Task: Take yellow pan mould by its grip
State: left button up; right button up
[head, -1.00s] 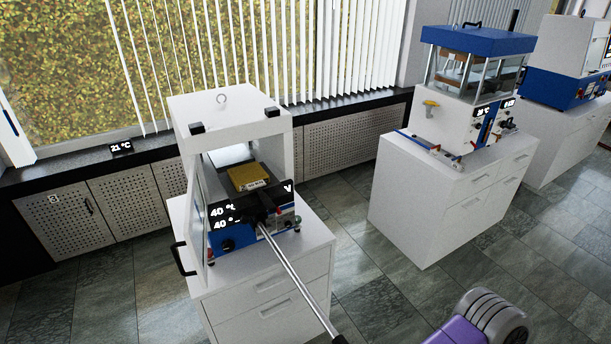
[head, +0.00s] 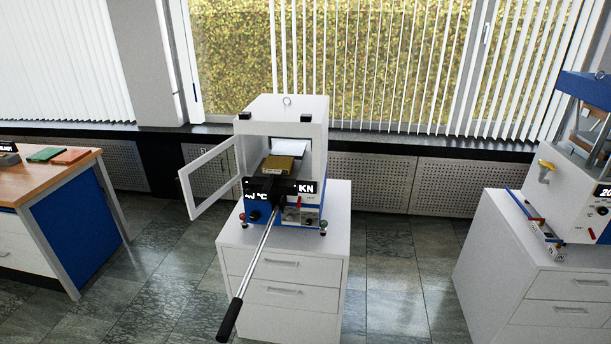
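The yellow pan mould (head: 278,164) sits inside the white press (head: 288,110) on the middle cabinet, on the lower plate behind the display panel. The press door (head: 208,180) stands open to the left. I cannot make out the mould's grip at this size. A long metal lever (head: 258,251) with a black handle slants from the press front toward me. Neither of my grippers is in view.
A wooden-topped table (head: 70,171) with a green and a red plate stands at the left. Another press with a blue top (head: 588,86) stands on a white cabinet (head: 520,260) at the right. Tiled floor is free between the cabinets and in front.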

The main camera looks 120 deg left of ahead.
aim_at(274, 165)
jog(key=u, duration=3.6)
